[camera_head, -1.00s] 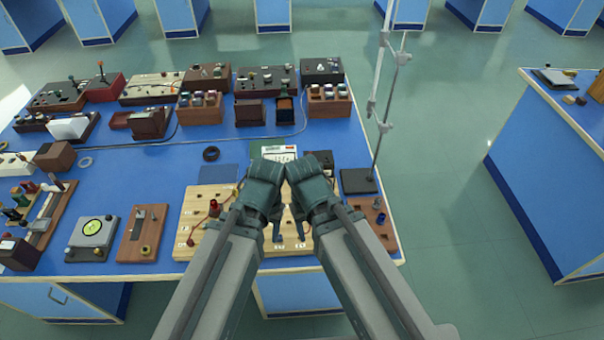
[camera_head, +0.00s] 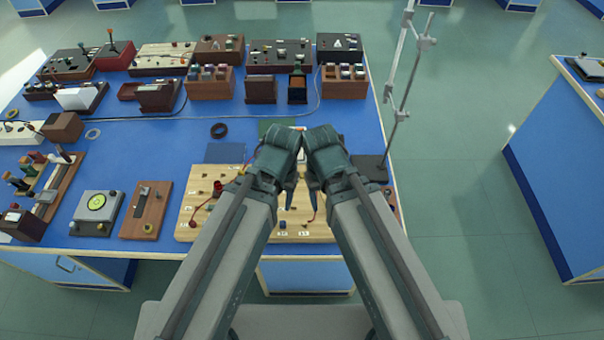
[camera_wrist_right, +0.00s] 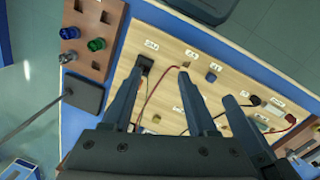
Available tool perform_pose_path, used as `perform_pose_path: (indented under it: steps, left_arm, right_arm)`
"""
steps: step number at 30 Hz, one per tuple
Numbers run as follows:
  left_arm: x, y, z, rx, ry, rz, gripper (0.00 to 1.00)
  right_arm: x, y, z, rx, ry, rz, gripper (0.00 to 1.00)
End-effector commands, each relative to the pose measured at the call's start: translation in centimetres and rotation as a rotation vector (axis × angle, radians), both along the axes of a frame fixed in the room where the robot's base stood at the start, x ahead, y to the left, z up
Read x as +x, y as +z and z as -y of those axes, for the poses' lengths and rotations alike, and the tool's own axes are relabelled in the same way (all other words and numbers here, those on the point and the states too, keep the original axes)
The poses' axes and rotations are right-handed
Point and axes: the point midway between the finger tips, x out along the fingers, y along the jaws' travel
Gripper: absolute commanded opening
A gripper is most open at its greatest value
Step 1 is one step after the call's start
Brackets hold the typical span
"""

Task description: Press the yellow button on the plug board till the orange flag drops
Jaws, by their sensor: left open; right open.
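The plug board (camera_head: 205,178) is the pale wooden board at the front of the blue bench, with a red jack, leads and small knobs. It also fills the middle of the right wrist view (camera_wrist_right: 225,100). My left gripper (camera_head: 287,192) and right gripper (camera_head: 318,192) are side by side over its right half, both open and empty, fingers pointing down. The right fingers (camera_wrist_right: 160,75) show over the board, with a blue knob (camera_wrist_right: 211,77) to their right. A small yellowish knob (camera_wrist_right: 156,119) lies between them; I cannot tell if it is the button. I cannot make out the orange flag.
A stand with a thin rod (camera_head: 402,110) rises behind and right of the board. A brown strip with blue and green knobs (camera_wrist_right: 95,44) lies beside the board. A dial box (camera_head: 97,207) and a brown switch board (camera_head: 146,208) lie to the left. Instruments line the back.

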Motion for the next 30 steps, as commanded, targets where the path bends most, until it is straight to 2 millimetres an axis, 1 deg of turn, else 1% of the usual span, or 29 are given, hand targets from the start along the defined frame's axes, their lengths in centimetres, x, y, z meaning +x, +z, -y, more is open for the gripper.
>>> perform_pose_path:
  steps: [1,5,6,8,9,30]
  left_arm:
    - [0.00,0.00,0.00,0.000,0.000,0.000,0.50]
    - [0.00,0.00,0.00,0.000,0.000,0.000,0.50]
    - [0.00,0.00,0.00,0.000,0.000,0.000,0.50]
    - [0.00,0.00,0.00,0.000,0.000,0.000,0.50]
    - [0.00,0.00,0.00,0.000,0.000,0.000,0.50]
    - [0.00,0.00,0.00,0.000,0.000,0.000,0.50]
  right_arm:
    - [0.00,0.00,0.00,0.000,0.000,0.000,0.50]
    - [0.00,0.00,0.00,0.000,0.000,0.000,0.26]
    - [0.00,0.00,0.00,0.000,0.000,0.000,0.19]
    - [0.00,0.00,0.00,0.000,0.000,0.000,0.08]
    - [0.00,0.00,0.00,0.000,0.000,0.000,0.01]
    - [0.00,0.00,0.00,0.000,0.000,0.000,0.00]
